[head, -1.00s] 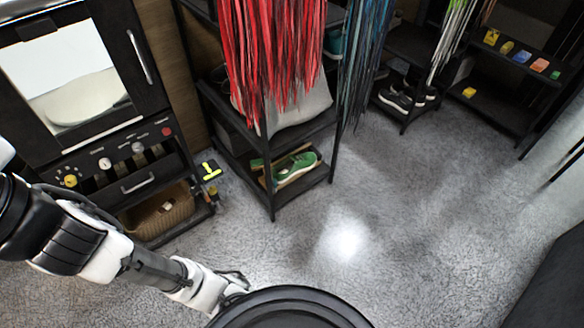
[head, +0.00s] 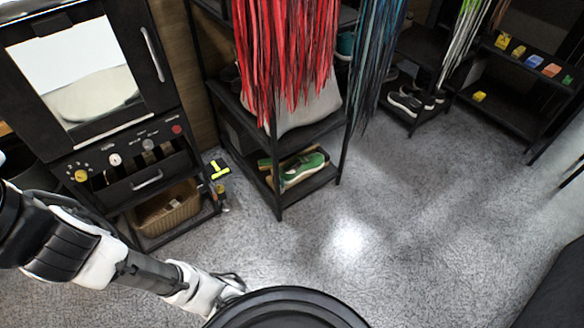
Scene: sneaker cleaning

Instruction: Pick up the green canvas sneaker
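The green canvas sneaker (head: 304,167) has a pale sole. It lies on the bottom shelf of a dark rack (head: 312,184) near the middle of the head view, in or against a brown tray or box whose exact shape I cannot tell. My gripper (head: 232,286) is low in the view, in front of the rack and well apart from the sneaker. Its fingers are small and partly hidden by my round dark base, so I cannot tell whether they are open.
Red laces (head: 285,60) hang above the sneaker's shelf. A black cabinet (head: 90,110) with knobs stands at left, with a wicker basket (head: 168,208) below. A yellow-headed tool (head: 219,170) is beside the rack. Black sneakers (head: 411,102) sit on another rack. The floor at centre right is clear.

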